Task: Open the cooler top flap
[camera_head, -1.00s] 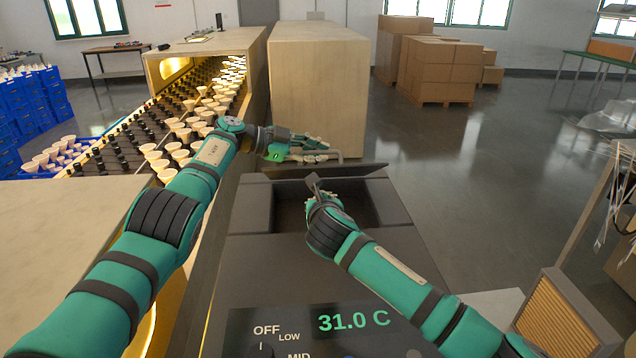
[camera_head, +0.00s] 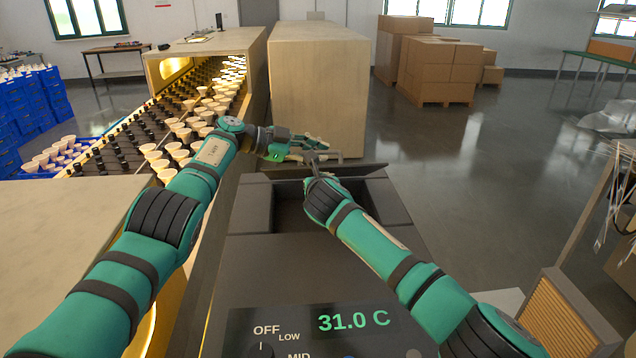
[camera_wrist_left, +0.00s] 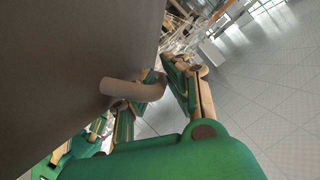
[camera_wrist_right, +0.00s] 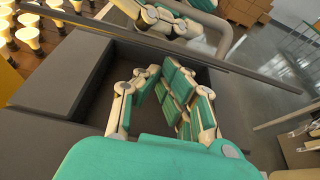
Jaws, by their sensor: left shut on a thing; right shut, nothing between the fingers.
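The cooler (camera_head: 225,255) is a dark grey box in front of me with a rectangular opening in its top. Its top flap (camera_head: 360,170) stands raised at the far edge of the opening and shows nearly edge-on. In the left wrist view the flap (camera_wrist_left: 75,50) fills the upper left. My left gripper (camera_head: 310,150) is shut on the flap's bar handle (camera_wrist_left: 130,90). My right gripper (camera_head: 314,166) is shut and empty, above the opening near the flap. In the right wrist view its fingers (camera_wrist_right: 160,105) hang over the cavity, with the flap's edge (camera_wrist_right: 205,65) beyond.
A display panel (camera_head: 320,328) reading 31.0 C is on the cooler's near part. A conveyor (camera_head: 120,150) with several bulbs runs at left. A tall pale cabinet (camera_head: 318,90) stands behind the flap. Cardboard boxes (camera_head: 440,65) stand farther back; the floor at right is open.

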